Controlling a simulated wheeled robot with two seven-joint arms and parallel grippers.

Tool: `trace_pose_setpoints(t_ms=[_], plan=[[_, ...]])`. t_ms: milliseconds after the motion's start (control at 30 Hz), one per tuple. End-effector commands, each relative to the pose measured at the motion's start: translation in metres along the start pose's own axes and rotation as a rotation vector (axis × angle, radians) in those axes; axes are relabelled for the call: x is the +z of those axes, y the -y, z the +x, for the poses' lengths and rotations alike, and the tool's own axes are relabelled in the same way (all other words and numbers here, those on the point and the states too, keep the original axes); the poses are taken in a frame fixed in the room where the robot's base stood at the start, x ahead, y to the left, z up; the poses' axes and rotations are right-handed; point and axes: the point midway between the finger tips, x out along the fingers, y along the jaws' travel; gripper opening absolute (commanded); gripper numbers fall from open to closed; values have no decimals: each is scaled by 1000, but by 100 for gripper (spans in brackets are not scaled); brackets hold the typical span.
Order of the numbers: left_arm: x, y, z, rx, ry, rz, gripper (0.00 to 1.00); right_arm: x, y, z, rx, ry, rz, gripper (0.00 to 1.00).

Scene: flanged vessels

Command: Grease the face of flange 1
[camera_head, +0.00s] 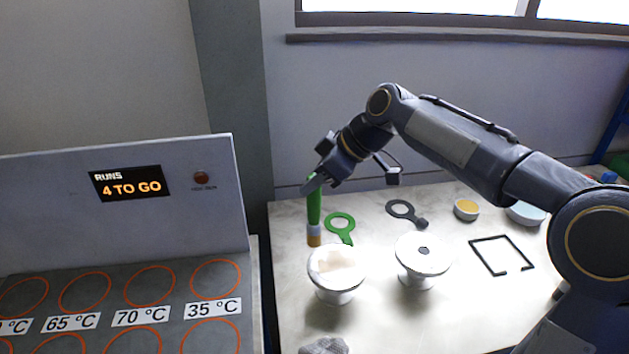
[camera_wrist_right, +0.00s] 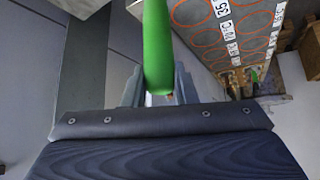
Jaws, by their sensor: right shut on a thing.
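My right gripper (camera_head: 316,184) is shut on the green handle of a brush (camera_head: 314,208), which hangs upright with its tan bristle end down. The green handle also shows in the right wrist view (camera_wrist_right: 157,50). The bristle end appears just behind the left flanged vessel (camera_head: 336,266); its exact height is unclear. This vessel is white, with a beige patch on its top face. A second white flanged vessel (camera_head: 423,255) stands to its right, with a dark hole in its face. No label shows which is flange 1. My left gripper is not in view.
A green ring tool (camera_head: 340,224), a dark ring tool (camera_head: 402,209), a yellow-topped pot (camera_head: 466,209), a pale blue dish (camera_head: 526,213) and a black square frame (camera_head: 501,255) lie around. A grey cloth (camera_head: 324,346) is at front. A panel (camera_head: 120,215) reads "4 TO GO".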

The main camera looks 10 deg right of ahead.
Motion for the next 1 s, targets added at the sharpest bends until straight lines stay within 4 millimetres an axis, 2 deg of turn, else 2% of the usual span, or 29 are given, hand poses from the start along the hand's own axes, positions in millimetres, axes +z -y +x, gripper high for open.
trace_pose_setpoints(t_ms=[33,433,767,1000], plan=[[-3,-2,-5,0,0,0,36,-5,0,-6,0,0,0,0],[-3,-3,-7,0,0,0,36,-6,0,-8,1,-1,0,0],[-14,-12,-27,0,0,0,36,-24,-1,-29,1,-1,0,0],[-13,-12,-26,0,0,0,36,-24,0,-28,1,-1,0,0]])
